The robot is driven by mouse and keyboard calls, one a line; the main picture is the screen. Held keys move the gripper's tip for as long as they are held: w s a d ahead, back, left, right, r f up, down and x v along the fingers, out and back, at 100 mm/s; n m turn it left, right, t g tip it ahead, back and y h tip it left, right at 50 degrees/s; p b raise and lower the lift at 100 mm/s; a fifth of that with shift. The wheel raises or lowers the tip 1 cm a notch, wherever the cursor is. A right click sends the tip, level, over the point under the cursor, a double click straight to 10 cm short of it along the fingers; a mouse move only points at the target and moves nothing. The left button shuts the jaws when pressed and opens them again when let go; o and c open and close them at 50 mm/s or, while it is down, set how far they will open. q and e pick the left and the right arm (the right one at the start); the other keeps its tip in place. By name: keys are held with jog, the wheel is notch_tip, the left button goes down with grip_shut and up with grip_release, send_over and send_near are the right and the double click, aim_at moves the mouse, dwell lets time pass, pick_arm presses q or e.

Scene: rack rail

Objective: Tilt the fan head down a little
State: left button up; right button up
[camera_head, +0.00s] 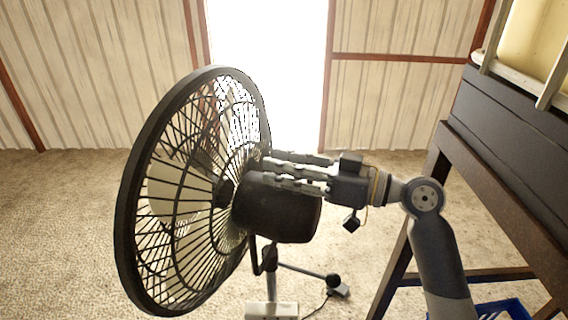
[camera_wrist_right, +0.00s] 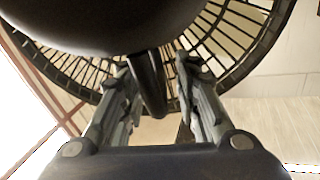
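The black fan head (camera_head: 185,195) with its round wire cage fills the left middle of the head view, its face turned left. Its dark motor housing (camera_head: 278,210) sticks out to the right behind the cage. My right gripper (camera_head: 266,170) reaches in from the right, its fingers along the upper part of the housing, near the back of the cage. In the wrist view my right gripper (camera_wrist_right: 155,72) has its fingers spread, with a dark rod-like part (camera_wrist_right: 150,85) between them and gaps visible on both sides. The housing (camera_wrist_right: 110,20) hides part of the cage. Contact cannot be told.
The fan stand (camera_head: 270,275) is below the housing, with a white box (camera_head: 271,311) at its foot. A dark rack (camera_head: 500,165) carrying a pale container (camera_head: 530,40) stands at the right. A blue crate (camera_head: 503,309) is beneath it. The carpet at left is clear.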

pick_arm(q)
jog(key=shift+s, duration=0.15)
pick_arm(e)
grip_shut()
pick_arm(q)
jog(key=shift+s, duration=0.55)
